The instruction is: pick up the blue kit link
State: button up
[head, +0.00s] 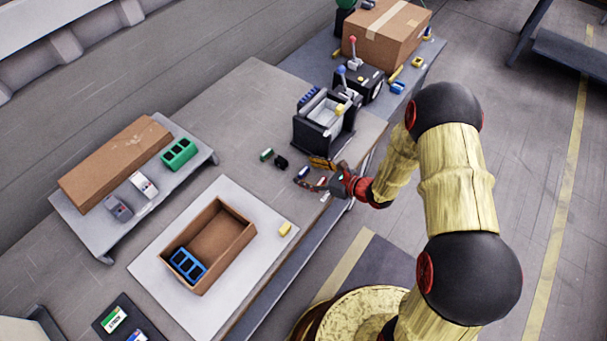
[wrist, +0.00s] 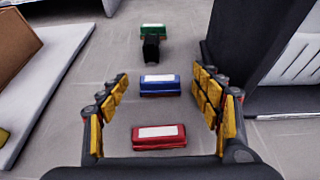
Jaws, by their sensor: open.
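The blue kit link (wrist: 160,85) is a small blue block with a white label on top, lying on the grey table. In the wrist view it sits between the far ends of my fingers, with a gap on each side. It also shows in the head view (head: 303,172), beside my fingers. My gripper (wrist: 159,92) is open and empty, its yellow-padded fingers spread left and right. In the head view my gripper (head: 313,176) is low over the table near its right edge.
A red block (wrist: 159,137) with a white label lies nearer the palm, between the fingers. A black piece (wrist: 151,48) and a green block (wrist: 152,31) lie beyond the blue one. A black holder (head: 323,122) stands close to the right finger. A cardboard tray (head: 247,240) sits on a white mat.

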jog(key=shift+w+a+f, duration=0.25)
jog(key=shift+w+a, duration=0.05)
jog(key=shift+a, duration=0.15)
jog(key=shift+c, duration=0.4)
jog(key=c, duration=1)
jog(key=shift+o, duration=0.2)
jog(key=shift+r, duration=0.1)
